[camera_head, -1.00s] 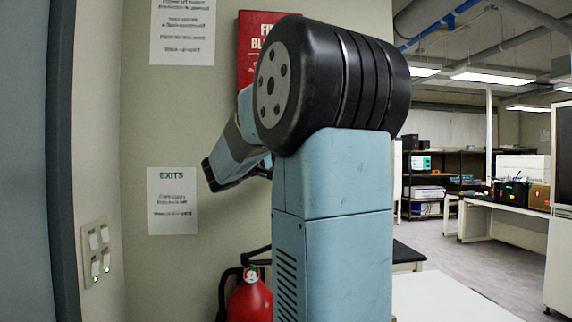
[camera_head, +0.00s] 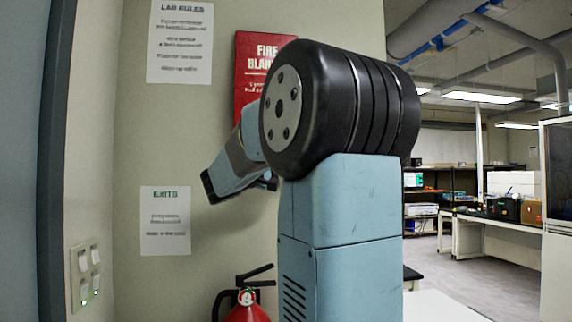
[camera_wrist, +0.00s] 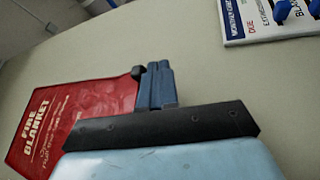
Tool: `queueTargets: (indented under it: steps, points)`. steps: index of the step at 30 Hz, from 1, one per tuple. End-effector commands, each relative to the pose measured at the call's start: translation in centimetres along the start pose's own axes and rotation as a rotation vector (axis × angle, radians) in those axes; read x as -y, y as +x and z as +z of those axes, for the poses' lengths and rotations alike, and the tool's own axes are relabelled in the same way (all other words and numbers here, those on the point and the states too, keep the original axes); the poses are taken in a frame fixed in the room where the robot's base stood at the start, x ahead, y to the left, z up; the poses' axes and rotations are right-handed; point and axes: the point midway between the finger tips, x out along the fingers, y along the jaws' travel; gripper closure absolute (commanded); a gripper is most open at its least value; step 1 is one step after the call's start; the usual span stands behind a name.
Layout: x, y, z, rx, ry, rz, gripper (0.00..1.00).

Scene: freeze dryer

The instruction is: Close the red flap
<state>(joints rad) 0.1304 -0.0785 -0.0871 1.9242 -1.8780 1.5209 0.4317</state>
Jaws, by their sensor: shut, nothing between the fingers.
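A red panel lettered "FIRE BLANKET" (camera_head: 250,85) is on the wall, partly hidden by my arm's black joint. In the wrist view the red panel (camera_wrist: 95,110) is at left, tilted, with its lower part cut off by my gripper's housing. No other red flap shows, and I cannot tell whether this panel has an open flap. My gripper (camera_wrist: 157,72) shows its blue fingers together and empty, by the panel's upper right edge; contact cannot be told.
A red fire extinguisher (camera_head: 248,310) is low on the wall. Paper signs (camera_head: 166,222) and a switch plate (camera_head: 85,275) are at left. Benches (camera_head: 490,228) stand far right beyond open floor.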

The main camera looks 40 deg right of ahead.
Motion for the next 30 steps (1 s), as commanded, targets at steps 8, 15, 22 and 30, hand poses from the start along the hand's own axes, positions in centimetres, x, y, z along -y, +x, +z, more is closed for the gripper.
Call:
queueTargets:
  steps: [8,15,22,30]
  points:
    - [3.3,-0.9,0.2,-0.002,-0.006,-0.001,1.00]
    - [4.2,-5.3,0.3,-0.005,-0.001,0.000,1.00]
    - [4.6,-9.1,0.5,-0.002,-0.001,0.000,1.00]
    - [4.7,-11.0,0.5,-0.001,-0.001,0.000,1.00]
